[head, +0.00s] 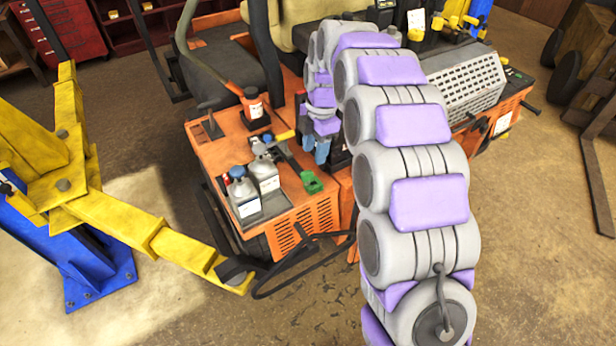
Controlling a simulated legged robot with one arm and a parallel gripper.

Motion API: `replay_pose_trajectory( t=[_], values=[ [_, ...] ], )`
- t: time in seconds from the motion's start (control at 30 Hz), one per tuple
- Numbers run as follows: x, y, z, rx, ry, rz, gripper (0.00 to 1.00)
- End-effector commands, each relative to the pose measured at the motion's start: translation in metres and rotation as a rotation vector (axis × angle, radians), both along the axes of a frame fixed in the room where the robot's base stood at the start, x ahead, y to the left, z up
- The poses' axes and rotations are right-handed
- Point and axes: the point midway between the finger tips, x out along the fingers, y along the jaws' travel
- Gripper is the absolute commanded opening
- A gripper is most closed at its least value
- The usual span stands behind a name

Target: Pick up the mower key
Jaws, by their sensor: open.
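A small green piece (311,182) lies on the orange top of the mower (225,155), near its front right corner. It may be the mower key, but it is too small to be sure. My gripper (322,155) points down at the far end of my grey and purple arm, above and to the right of the green piece and apart from it. Its bluish jaws are open, and I see nothing between them. My arm hides part of the mower behind it.
A yellow lift arm (135,225) reaches in from the left on a blue post base (100,280). Open concrete floor lies in front.

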Motion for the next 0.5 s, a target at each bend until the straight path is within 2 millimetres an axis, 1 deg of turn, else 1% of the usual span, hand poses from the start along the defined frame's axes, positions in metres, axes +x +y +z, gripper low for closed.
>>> replay_pose_trajectory(
  t=[0.03, 0.2, 0.43, 0.5],
  values=[
    [-0.001, 0.001, -0.011, -0.001, 0.001, 0.0, 0.47],
    [-0.003, 0.003, -0.033, -0.001, 0.001, -0.001, 0.47],
    [-0.004, 0.004, -0.042, 0.002, -0.003, -0.001, 0.47],
    [-0.006, 0.006, -0.048, 0.002, -0.001, -0.001, 0.47]
  ],
)
